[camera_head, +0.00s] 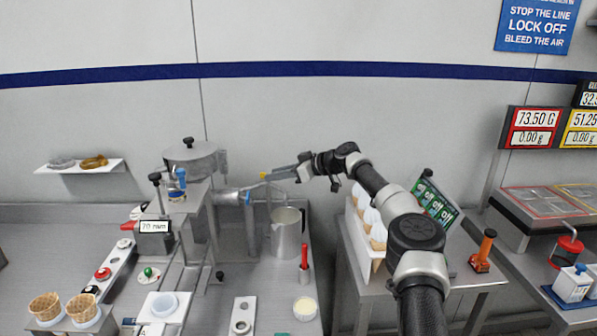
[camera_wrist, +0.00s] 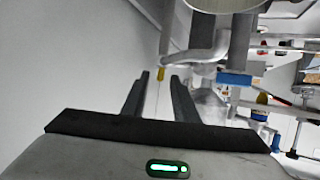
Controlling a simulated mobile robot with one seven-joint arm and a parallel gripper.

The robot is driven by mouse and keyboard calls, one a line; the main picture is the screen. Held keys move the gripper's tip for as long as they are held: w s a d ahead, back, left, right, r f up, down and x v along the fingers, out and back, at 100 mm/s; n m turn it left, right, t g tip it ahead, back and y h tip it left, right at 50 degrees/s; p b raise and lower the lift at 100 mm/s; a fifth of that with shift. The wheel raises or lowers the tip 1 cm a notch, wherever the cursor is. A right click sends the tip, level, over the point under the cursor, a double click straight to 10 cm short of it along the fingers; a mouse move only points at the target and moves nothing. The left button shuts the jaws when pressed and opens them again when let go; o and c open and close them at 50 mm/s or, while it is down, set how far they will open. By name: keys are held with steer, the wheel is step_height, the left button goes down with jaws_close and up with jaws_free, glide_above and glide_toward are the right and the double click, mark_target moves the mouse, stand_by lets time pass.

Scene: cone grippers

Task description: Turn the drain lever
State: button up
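My gripper (camera_head: 270,178) comes in from the right at about the height of the lever. In the wrist view my gripper (camera_wrist: 160,77) is open, its two dark fingers apart with nothing seen between them. I cannot tell whether a finger touches the lever.
A metal pitcher (camera_head: 286,238) stands below the pipe outlet. A red-handled tool (camera_head: 304,258) stands in front of it. The machine with its lidded pot (camera_head: 193,162) is at the left. A white rack with cones (camera_head: 369,228) stands on the right table.

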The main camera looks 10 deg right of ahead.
steer(key=b+v, duration=0.1)
steer(key=v, duration=1.5)
steer(key=shift+s+d, duration=0.2)
steer(key=shift+d, duration=0.05)
steer(key=shift+o, duration=0.3)
steer(key=shift+f, duration=0.1)
